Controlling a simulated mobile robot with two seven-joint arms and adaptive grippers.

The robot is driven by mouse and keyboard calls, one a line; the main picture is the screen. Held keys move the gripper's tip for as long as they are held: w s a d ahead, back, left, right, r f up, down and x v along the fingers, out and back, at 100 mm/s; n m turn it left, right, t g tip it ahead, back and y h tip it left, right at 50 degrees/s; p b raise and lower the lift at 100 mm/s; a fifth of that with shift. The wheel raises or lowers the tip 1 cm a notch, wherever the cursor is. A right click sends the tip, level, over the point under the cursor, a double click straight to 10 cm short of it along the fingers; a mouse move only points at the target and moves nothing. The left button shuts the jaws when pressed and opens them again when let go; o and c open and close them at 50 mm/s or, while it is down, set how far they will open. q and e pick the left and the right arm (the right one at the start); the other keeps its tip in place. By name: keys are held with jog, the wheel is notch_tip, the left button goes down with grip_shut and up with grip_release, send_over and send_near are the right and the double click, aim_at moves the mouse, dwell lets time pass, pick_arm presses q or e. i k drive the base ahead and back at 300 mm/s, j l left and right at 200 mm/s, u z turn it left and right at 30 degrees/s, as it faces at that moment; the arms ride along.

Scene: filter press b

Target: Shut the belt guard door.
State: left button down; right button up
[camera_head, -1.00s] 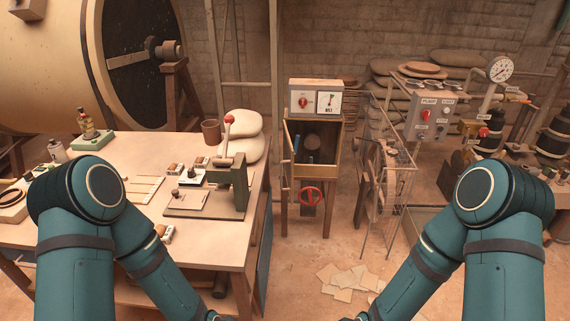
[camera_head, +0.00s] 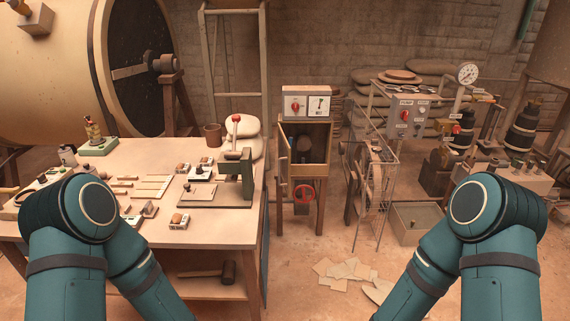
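The belt guard is a thin wire-mesh cage (camera_head: 377,205) right of centre, standing around a spoked wheel (camera_head: 376,165). A tall mesh panel on it juts toward me and looks swung out from the wheel, so the door appears open; its exact angle is hard to tell through the mesh. No gripper is near it. Both my arms bend down and leave the picture at the bottom edge, so both grippers are out of view.
A workbench (camera_head: 150,235) with small tools fills the left. Loose sheets (camera_head: 345,270) lie on the floor in front; otherwise the central floor is clear.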

aim_at(284, 148)
jog(key=i+l+z, duration=0.15)
jog(key=i+l, duration=0.15)
jog(key=i, duration=0.25)
jog(key=i+l+z, duration=0.15)
jog(key=i, duration=0.4)
jog(key=i+l+z, duration=0.15)
jog(key=i, duration=0.4)
jog(key=l, duration=0.1)
